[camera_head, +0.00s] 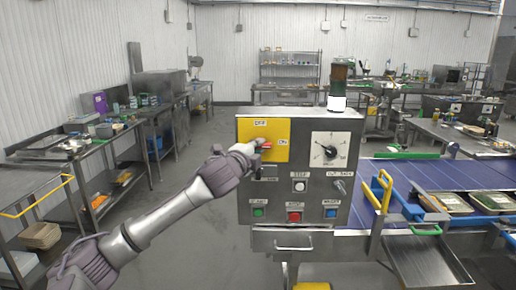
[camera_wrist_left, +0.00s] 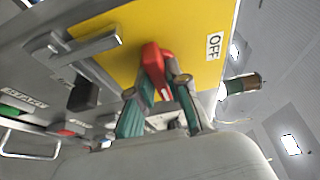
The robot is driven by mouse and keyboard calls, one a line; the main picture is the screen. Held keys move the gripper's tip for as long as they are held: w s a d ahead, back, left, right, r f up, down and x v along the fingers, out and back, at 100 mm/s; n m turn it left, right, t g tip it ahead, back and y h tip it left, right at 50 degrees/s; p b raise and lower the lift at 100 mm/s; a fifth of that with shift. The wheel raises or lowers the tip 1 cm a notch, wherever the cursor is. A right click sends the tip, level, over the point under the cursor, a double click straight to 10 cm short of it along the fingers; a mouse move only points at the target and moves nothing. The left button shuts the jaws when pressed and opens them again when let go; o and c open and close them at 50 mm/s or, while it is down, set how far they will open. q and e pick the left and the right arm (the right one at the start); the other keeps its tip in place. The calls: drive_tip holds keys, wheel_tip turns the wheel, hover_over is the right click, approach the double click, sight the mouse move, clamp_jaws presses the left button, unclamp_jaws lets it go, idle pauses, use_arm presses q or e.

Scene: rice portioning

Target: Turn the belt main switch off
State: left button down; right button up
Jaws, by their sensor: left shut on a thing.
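The control cabinet (camera_head: 300,205) stands in the middle of the head view, with a yellow switch plate (camera_head: 279,127) at its upper left. The plate has an OFF label at its top and an ON label at its right. The red main switch handle (camera_head: 266,146) is mostly covered by my left gripper (camera_head: 262,146). In the left wrist view the red handle (camera_wrist_left: 153,60) sits between the fingers of my left gripper (camera_wrist_left: 158,95), which is shut on it. The OFF label (camera_wrist_left: 213,46) is to the right there. My right gripper is not in view.
A dial (camera_head: 329,149), push buttons (camera_head: 294,216) and a signal lamp (camera_head: 338,85) are on the cabinet. The blue belt (camera_head: 410,175) with food trays (camera_head: 447,203) runs to the right. Steel tables (camera_head: 95,160) stand at left; the floor between is clear.

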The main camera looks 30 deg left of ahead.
use_arm(q)
drive_tip(key=shift+f+b, duration=0.15)
drive_tip(key=shift+b, duration=0.15)
drive_tip(key=shift+f+n+b, duration=0.15)
drive_tip(key=shift+n+b, duration=0.45)
drive_tip(key=shift+b, duration=0.05)
drive_tip(key=n+t+y+b, duration=0.1)
drive_tip(key=n+b, duration=0.2)
drive_tip(key=n+t+y+b, duration=0.1)
drive_tip(key=n+b, duration=0.3)
drive_tip(key=n+y+b, duration=0.1)
drive_tip(key=n+b, duration=0.3)
drive_tip(key=shift+w+d+f+t+y, duration=0.2)
drive_tip(key=shift+f+t+y, duration=0.1)
drive_tip(key=shift+t+y, duration=0.1)
drive_tip(key=n+y+b, duration=0.2)
drive_tip(key=n+b, duration=0.1)
drive_tip(key=n, duration=0.1)
drive_tip(key=shift+d+n, duration=0.1)
drive_tip(key=shift+n, duration=0.3)
drive_tip(key=shift+r+n+g+y+b, duration=0.1)
drive_tip(key=shift+n+g+y+b, duration=0.4)
drive_tip(key=shift+n, duration=0.85)
drive_tip(key=shift+r+n+g+y+b, duration=0.15)
drive_tip(key=shift+n+y+b, duration=0.45)
drive_tip(key=shift+n+y, duration=0.6)
drive_tip(key=shift+n, duration=0.35)
drive_tip(key=c, duration=1.1)
unclamp_jaws()
drive_tip(key=shift+r, duration=0.1)
